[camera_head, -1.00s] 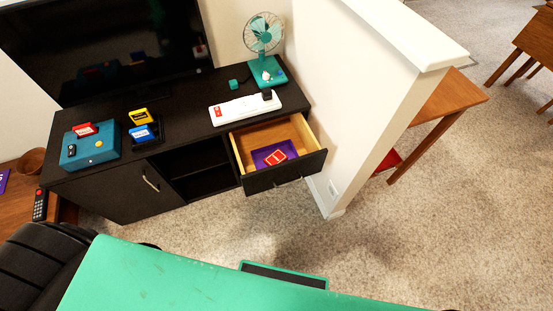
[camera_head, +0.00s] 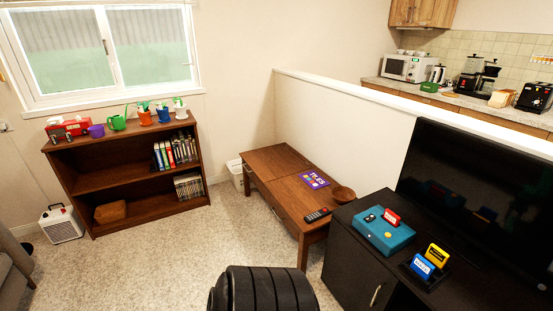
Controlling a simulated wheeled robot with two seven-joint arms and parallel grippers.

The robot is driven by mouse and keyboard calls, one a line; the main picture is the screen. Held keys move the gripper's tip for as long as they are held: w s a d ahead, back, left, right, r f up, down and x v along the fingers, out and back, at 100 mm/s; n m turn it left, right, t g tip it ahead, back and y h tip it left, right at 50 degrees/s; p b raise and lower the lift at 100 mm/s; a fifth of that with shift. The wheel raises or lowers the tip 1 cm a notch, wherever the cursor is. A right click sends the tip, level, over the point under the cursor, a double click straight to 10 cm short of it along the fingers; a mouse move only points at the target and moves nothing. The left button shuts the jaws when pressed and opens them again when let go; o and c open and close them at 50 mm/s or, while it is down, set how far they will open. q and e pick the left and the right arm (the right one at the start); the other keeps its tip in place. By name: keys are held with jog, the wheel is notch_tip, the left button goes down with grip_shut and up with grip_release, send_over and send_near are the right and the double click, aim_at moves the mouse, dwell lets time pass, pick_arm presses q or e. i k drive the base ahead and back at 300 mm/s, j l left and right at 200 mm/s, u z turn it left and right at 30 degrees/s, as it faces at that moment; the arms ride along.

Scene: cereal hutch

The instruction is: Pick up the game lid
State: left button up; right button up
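A flat purple piece with light markings (camera_head: 313,179), which looks like the game lid, lies on the low wooden table (camera_head: 271,163) near its back edge. It is small in view, and I cannot tell whether it is a lid or a whole box. A wooden bowl (camera_head: 342,194) stands to its right and a dark remote with coloured buttons (camera_head: 317,214) lies in front of it. Neither of my grippers is in view. A black ribbed part of my own body fills the bottom middle.
The black TV stand (camera_head: 343,242) at the right bears a teal case (camera_head: 384,233), blue and yellow cartridges (camera_head: 422,267) and a TV (camera_head: 480,200). A brown bookshelf (camera_head: 130,190) stands at the left. Carpet (camera_head: 180,250) between is clear. A half wall (camera_head: 340,130) runs behind the table.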

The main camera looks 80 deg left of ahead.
aim_at(316, 181)
jog(key=u, duration=2.25)
jog(key=z, duration=2.35)
jog(key=k+j, duration=0.1)
jog(key=j, duration=0.3)
jog(key=j+z, duration=0.1)
jog(key=j, duration=0.3)
jog(key=k, duration=0.05)
